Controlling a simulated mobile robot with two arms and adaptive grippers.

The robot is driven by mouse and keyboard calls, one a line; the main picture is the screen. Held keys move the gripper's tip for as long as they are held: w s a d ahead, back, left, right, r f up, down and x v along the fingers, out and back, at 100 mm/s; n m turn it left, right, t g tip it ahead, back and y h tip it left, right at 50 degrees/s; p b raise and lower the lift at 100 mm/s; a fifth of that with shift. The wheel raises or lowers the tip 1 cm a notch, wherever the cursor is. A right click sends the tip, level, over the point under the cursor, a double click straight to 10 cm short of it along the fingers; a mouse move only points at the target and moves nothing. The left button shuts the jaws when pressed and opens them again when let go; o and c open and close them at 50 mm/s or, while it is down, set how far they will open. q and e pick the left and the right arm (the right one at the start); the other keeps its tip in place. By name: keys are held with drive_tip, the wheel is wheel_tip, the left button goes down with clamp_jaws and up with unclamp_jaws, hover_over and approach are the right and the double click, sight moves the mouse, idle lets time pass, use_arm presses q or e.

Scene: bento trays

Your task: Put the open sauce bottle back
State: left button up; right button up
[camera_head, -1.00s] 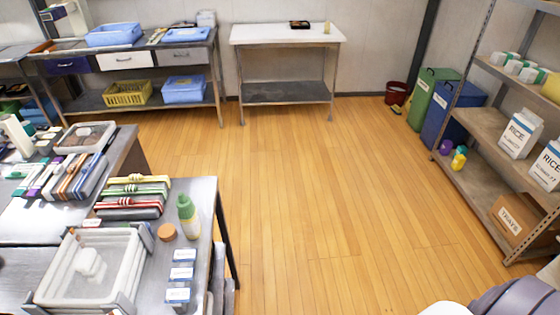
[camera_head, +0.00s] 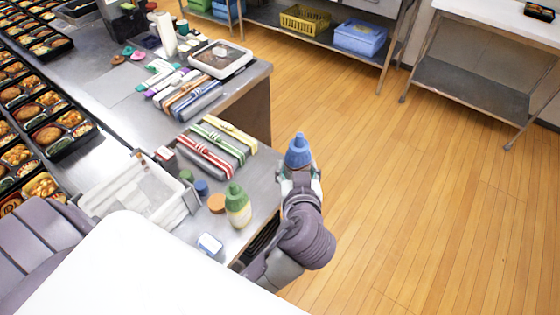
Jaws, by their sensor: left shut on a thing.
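My left gripper (camera_head: 300,182) is shut on a sauce bottle with a blue top (camera_head: 298,151). It holds the bottle upright just off the right edge of the steel table (camera_head: 262,185), with the floor behind it. The gripper hides the bottle's lower part. A second sauce bottle with a green top (camera_head: 237,205) stands upright on the table, to the left of the held one and apart from it. My right gripper is not in view.
A round orange-brown item (camera_head: 216,203), a small white-and-blue box (camera_head: 210,244) and wrapped bundles (camera_head: 205,155) sit near the green-topped bottle. A clear bin (camera_head: 135,185) stands to the left. Bento trays (camera_head: 45,130) line the far left. The floor on the right is clear.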

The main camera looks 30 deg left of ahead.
use_arm(q)
drive_tip(key=w+a+f, duration=0.2)
drive_tip(key=w+a+f+p, duration=0.1)
drive_tip(key=w+a+f, duration=0.1)
drive_tip(key=a, duration=0.1)
drive_tip(key=w+a+f+p, duration=0.1)
drive_tip(key=w+a+f, duration=0.1)
drive_tip(key=shift+w+a+f, duration=0.1)
drive_tip(key=shift+w+a, duration=0.2)
drive_tip(key=shift+w, duration=0.1)
drive_tip(key=shift+f+p, duration=0.25)
drive_tip(key=shift+p, duration=0.05)
wheel_tip(320, 180, down, 2)
drive_tip(key=shift+f+p, duration=0.2)
drive_tip(key=shift+p, duration=0.1)
drive_tip(key=shift+f, duration=0.6)
drive_tip(key=o, duration=0.6)
drive_tip(key=shift+f, duration=0.1)
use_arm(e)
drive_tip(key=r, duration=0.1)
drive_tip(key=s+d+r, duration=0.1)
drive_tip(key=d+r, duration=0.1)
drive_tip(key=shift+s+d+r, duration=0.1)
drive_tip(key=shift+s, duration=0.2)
